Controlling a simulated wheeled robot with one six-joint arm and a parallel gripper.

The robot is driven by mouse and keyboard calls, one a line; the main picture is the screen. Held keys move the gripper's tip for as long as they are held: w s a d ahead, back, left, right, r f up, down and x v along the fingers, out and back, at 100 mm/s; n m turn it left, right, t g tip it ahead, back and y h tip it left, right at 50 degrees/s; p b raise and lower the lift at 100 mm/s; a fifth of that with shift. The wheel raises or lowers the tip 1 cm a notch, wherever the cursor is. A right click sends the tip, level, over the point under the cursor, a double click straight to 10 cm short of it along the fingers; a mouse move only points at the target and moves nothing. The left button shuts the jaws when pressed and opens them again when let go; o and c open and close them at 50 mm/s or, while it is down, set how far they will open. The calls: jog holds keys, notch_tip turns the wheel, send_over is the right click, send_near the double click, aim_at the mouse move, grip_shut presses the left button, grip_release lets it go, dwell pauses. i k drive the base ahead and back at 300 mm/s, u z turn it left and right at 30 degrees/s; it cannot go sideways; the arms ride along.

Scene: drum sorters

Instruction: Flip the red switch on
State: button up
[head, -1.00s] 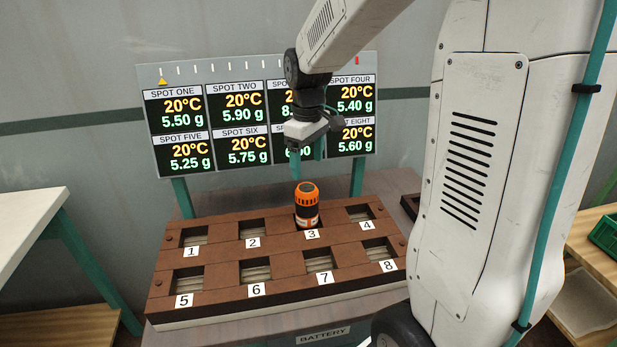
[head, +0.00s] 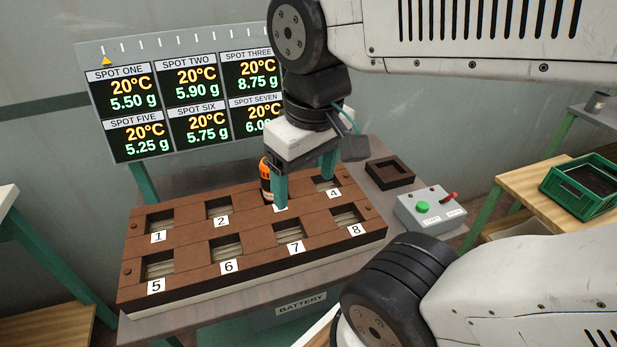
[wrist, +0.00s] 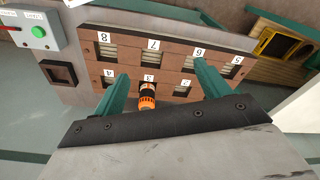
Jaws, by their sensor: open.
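The red switch (head: 450,197) is a small red lever on a grey control box (head: 432,208) at the right end of the table in the head view. A green button (head: 422,207) sits left of it on the same box. My gripper (head: 305,184) is open and empty above the right part of the brown numbered rack, left of the box and apart from it. In the wrist view my gripper (wrist: 160,88) shows two spread green fingers.
An orange and black drum (head: 265,180) stands in spot three of the brown rack (head: 200,255), close to my gripper. An empty dark square tray (head: 390,173) lies behind the control box. A display board (head: 180,90) stands behind the rack. A green crate (head: 580,190) is at right.

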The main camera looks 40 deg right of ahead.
aim_at(447, 199)
jog(key=z, duration=1.75)
jog(key=k, duration=0.8)
jog(key=u, duration=0.3)
jog(key=i, duration=0.5)
jog(key=u, duration=0.05)
